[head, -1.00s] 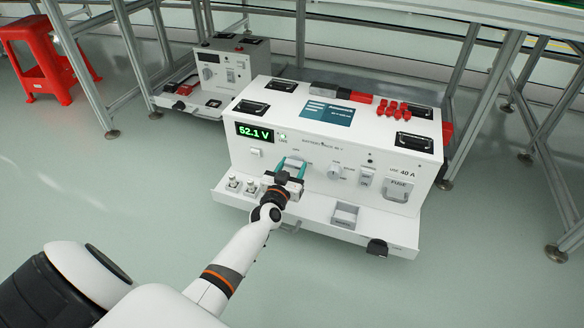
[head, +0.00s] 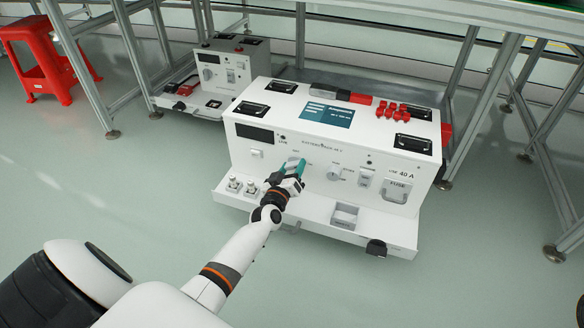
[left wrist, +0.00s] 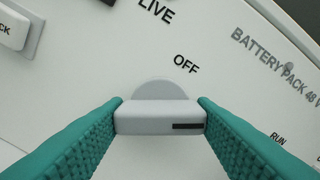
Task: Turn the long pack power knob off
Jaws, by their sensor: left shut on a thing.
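The long pack power knob (left wrist: 160,112) is a pale grey bar knob on the white front panel of the battery pack (head: 240,160). In the left wrist view it sits between the teal fingers, with the OFF label just above it and the RUN label to the lower right. My left gripper (head: 293,168) is shut on the knob, a finger on each side. A dark mark shows at the right of the knob's front face. The pack's display (head: 255,133) is dark. My right gripper is out of view.
A second knob (head: 335,173), a switch (head: 365,178) and a FUSE cover (head: 396,190) are right of my gripper. A shelf (head: 305,215) with small fittings juts out below the panel. Metal frame legs stand around the pack. A red stool (head: 38,60) is at far left.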

